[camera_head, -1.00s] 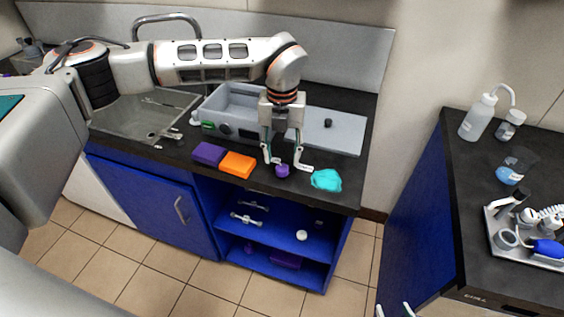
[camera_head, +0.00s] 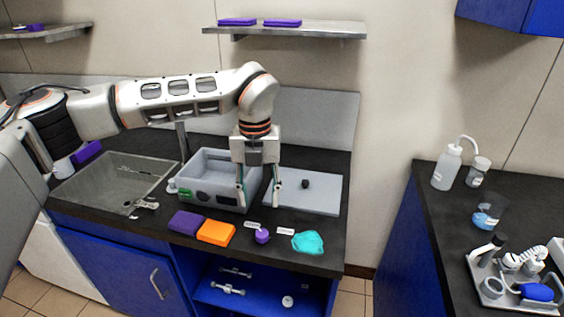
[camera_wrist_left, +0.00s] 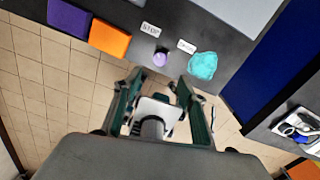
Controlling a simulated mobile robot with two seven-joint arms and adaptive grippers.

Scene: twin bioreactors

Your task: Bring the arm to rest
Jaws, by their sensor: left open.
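My left gripper (camera_head: 261,202) hangs fingers-down above the front of the black counter, open and empty. Its arm comes in from the left. In the head view its fingertips show just above a small round purple knob (camera_head: 262,236) and two white labels (camera_head: 252,225), apart from them. The left wrist view shows the spread fingers (camera_wrist_left: 158,82) with nothing between them and the knob (camera_wrist_left: 160,58) beyond, by a label reading STOP (camera_wrist_left: 150,29). My right gripper is in neither view.
Purple (camera_head: 184,222) and orange (camera_head: 216,233) blocks sit left of the knob, and a turquoise lump (camera_head: 308,242) right of it. A grey bin (camera_head: 218,203) stands behind, near a sink (camera_head: 115,180). A wall shelf (camera_head: 285,31) hangs above. A second counter (camera_head: 450,215) holds bottles.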

